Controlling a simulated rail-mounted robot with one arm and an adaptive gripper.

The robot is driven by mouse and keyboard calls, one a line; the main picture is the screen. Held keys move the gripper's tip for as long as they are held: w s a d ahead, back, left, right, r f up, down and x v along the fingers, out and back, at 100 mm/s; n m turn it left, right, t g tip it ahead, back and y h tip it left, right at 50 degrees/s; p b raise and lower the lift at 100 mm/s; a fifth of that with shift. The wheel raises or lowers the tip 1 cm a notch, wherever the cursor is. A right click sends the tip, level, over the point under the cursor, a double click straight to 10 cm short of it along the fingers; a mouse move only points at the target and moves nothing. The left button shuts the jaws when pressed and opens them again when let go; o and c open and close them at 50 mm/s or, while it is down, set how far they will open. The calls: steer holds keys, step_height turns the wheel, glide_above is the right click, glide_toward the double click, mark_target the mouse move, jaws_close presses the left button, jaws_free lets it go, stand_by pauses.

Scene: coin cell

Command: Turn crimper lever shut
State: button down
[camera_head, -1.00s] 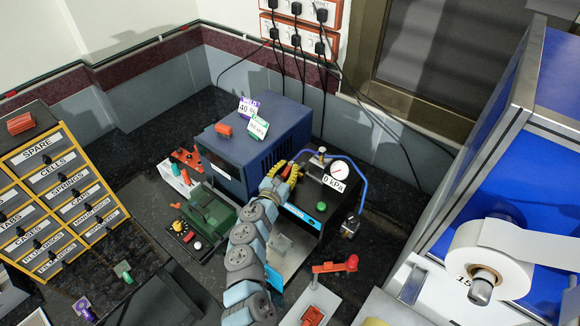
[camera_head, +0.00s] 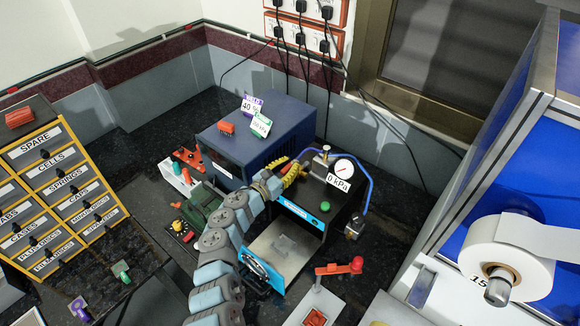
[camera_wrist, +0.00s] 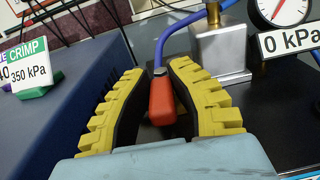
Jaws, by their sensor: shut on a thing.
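The crimper (camera_head: 300,212) is a black box with a blue front strip, a green button and a gauge marked 0 kPa. Its lever has an orange-red grip (camera_wrist: 162,100), which shows between my fingers in the wrist view, beside a brass-coloured block on the crimper top. My gripper (camera_wrist: 162,82) has yellow ribbed fingers closed on this grip from both sides. In the head view my gripper (camera_head: 291,174) is at the upper left edge of the crimper, and its fingers largely hide the lever there.
A blue welder box (camera_head: 258,140) with small signs stands close on the left. A blue hose (camera_head: 368,187) loops over the crimper's right side. A stand with a red-knobbed arm (camera_head: 338,267) is in front. A labelled drawer rack (camera_head: 60,190) is at far left.

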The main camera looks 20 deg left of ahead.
steer(key=c, duration=1)
jaws_free()
steer(key=shift+w, duration=0.1)
steer(key=shift+o, duration=0.2)
steer(key=v, duration=1.2)
steer(key=shift+a, duration=0.1)
